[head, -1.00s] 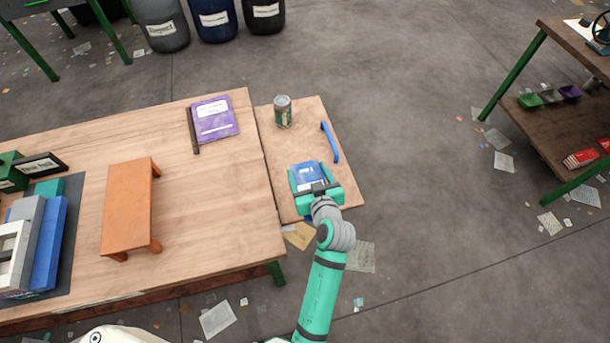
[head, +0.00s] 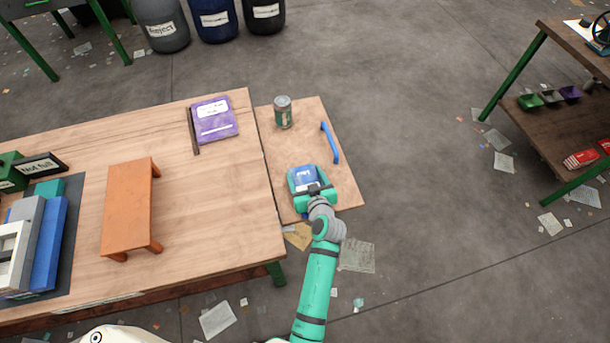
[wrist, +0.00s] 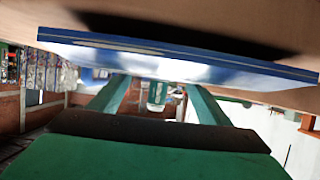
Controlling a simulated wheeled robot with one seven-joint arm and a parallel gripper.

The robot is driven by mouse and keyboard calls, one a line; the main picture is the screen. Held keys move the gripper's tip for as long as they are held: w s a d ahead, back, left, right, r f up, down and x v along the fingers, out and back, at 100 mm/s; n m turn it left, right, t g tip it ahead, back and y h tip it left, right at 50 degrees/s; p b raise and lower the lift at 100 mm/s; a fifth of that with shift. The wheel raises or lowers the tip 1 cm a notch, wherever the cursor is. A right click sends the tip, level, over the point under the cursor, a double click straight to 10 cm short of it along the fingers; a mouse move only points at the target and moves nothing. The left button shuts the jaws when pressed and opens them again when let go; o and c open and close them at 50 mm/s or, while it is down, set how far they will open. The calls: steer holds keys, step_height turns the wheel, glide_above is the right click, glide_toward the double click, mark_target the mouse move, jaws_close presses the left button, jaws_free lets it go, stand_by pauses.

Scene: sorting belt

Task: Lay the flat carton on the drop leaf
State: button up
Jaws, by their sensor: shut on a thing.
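The flat carton (head: 304,175) is blue with a pale patch. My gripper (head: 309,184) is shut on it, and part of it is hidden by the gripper. In the head view it is over the near half of the drop leaf (head: 285,153), the wooden panel at the table's right end. In the wrist view the carton (wrist: 175,62) shows edge-on as a thin slab at the fingers (wrist: 158,100). A dark shadow lies on the wood beside it. I cannot tell whether the carton touches the leaf.
A purple book-like packet (head: 213,119) and an orange stand (head: 129,208) are on the table (head: 215,215). The leaf's middle is clear.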

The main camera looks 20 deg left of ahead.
steer(key=o, duration=1)
steer(key=v, duration=1.1)
steer(key=shift+s+d+r, duration=0.1)
steer(key=shift+s+d, duration=0.2)
steer(key=shift+s, duration=0.05)
steer(key=s+d+f+m+t+h, duration=0.1)
steer(key=s+d+m+h, duration=0.2)
steer(key=s+d, duration=0.35)
steer(key=s+d+f+m+t+h, duration=0.1)
steer(key=s+d+m+h, duration=0.15)
steer(key=s, duration=0.75)
steer(key=s+r, duration=0.3)
steer(key=s, duration=0.1)
steer(key=s+d+r+m+t+h, duration=0.1)
steer(key=s+r, duration=0.3)
steer(key=s+d+r+t+h, duration=0.1)
steer(key=s+r, duration=0.2)
steer(key=s, duration=0.2)
steer(key=shift+r, duration=0.3)
